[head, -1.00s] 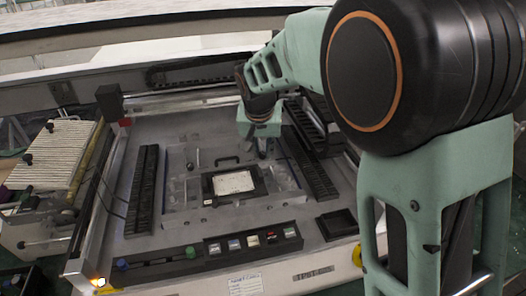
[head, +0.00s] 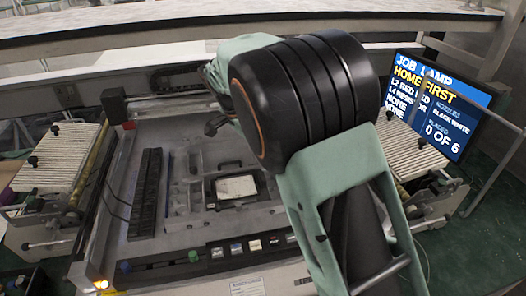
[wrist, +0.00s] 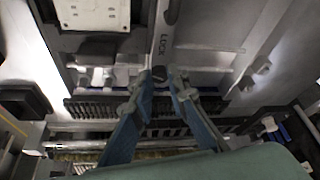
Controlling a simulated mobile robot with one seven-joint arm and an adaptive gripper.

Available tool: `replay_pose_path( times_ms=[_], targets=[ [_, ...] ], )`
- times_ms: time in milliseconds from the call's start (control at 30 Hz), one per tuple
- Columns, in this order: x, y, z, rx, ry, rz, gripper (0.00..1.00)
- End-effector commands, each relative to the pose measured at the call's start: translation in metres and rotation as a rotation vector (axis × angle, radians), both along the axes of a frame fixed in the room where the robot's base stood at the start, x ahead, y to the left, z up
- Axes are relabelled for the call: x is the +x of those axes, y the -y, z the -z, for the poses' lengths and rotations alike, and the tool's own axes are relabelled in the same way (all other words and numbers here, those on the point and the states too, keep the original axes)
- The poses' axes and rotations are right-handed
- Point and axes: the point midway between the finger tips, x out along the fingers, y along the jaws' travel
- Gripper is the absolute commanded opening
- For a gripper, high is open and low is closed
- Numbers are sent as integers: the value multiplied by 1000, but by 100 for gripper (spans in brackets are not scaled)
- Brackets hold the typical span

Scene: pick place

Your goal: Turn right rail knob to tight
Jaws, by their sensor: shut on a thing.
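In the wrist view the two blue fingers of my gripper (wrist: 162,84) close around a small dark knob (wrist: 159,74). It sits at the lower end of a grey bar (wrist: 164,35) marked LOCK. I cannot read from it how far the knob is turned. In the head view my arm hides the fingertips and the right side of the machine bed. Two black knobs show on the ribbed left feeder, and another black knob (head: 389,115) stands on the ribbed right feeder (head: 405,142).
A framed board (head: 236,187) lies mid-bed and also shows in the wrist view (wrist: 92,14). A black slotted rack (head: 146,195) stands left of it. The button panel (head: 205,252) runs along the front. A screen (head: 437,103) at right reads HOME FIRST and 0 OF 6.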

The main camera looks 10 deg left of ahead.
Motion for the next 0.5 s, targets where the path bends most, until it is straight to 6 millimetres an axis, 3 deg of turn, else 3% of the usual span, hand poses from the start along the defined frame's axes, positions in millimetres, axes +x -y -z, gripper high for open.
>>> replay_pose_path(
  times_ms=[500],
  targets=[
    [1, -2, 0, 2, -1, 123, 0]
  ],
)
